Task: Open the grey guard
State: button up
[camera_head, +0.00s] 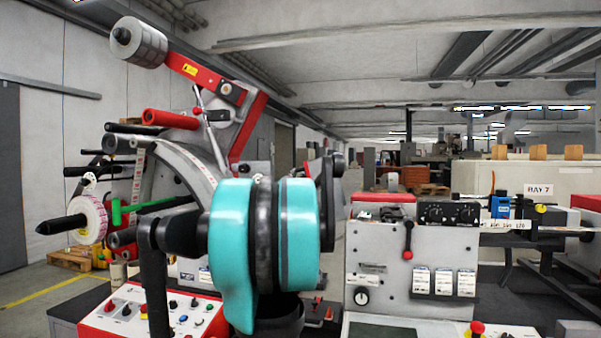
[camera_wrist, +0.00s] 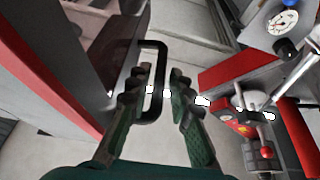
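In the wrist view, my gripper (camera_wrist: 161,76) has its two dark green fingers apart. A black loop-shaped handle (camera_wrist: 151,45) stands at the fingertips, and its long bar shows in the gap between them. I see no clear grip on the bar; contact is hard to judge. The handle appears to be fixed to a dark grey panel (camera_wrist: 123,38) to its left, which looks like the grey guard. Its full outline and whether it is ajar cannot be told. In the head view, my teal arm covers this area, and the fingers and handle cannot be made out.
A red-edged machine part (camera_wrist: 45,75) runs along the left of the wrist view. In the head view, a control panel (camera_head: 160,318) lies below my arm.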

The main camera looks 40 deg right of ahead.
jog(key=shift+x, duration=1.55)
grip_shut()
